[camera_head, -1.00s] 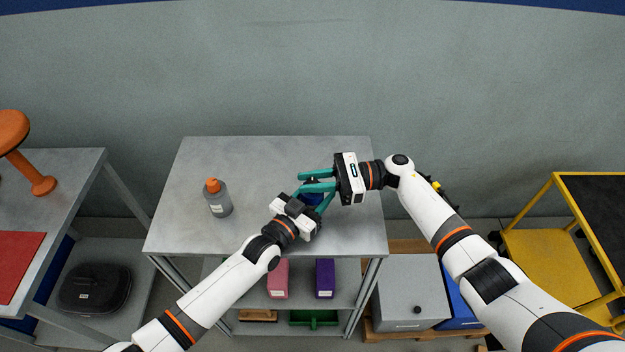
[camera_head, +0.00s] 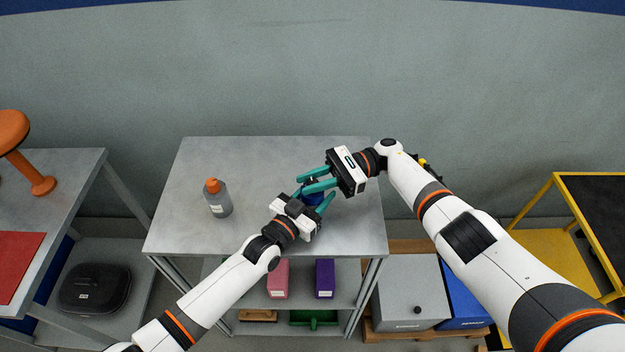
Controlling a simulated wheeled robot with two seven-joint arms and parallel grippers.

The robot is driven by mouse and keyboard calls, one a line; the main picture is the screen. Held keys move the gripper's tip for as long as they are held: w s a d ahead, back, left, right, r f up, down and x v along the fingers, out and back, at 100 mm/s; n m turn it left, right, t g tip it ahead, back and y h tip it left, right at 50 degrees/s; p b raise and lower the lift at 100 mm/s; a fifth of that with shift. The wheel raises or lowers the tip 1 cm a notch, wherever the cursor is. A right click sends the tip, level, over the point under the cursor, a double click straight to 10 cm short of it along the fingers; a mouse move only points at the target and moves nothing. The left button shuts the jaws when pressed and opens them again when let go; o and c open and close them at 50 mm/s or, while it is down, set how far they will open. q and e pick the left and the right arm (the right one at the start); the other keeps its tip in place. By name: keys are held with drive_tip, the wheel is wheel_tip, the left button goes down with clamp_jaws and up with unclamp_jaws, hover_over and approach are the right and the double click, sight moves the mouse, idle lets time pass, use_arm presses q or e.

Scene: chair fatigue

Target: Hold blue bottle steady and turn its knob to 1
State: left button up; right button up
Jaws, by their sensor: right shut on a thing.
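The blue bottle (camera_head: 311,198) stands near the right part of the grey table, mostly covered by my grippers. My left gripper (camera_head: 312,195) reaches in from the front left with one teal finger on each side of the bottle's body. I cannot tell whether both fingers touch it. My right gripper (camera_head: 308,183) comes from the right, above the left one, and is shut on the bottle's knob at the top. The knob and its marks are hidden between the fingers.
A grey bottle with an orange cap (camera_head: 217,198) stands on the table (camera_head: 265,160) to the left. The table's back is clear. Pink (camera_head: 278,279) and purple (camera_head: 325,279) boxes sit on the lower shelf. A yellow cart (camera_head: 550,255) stands at the right.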

sight(313, 182)
drive_tip(key=shift+f, duration=0.1)
drive_tip(key=o, duration=1)
drive_tip(key=shift+r, duration=0.2)
wheel_tip(313, 182, up, 10)
drive_tip(key=shift+f, duration=0.15)
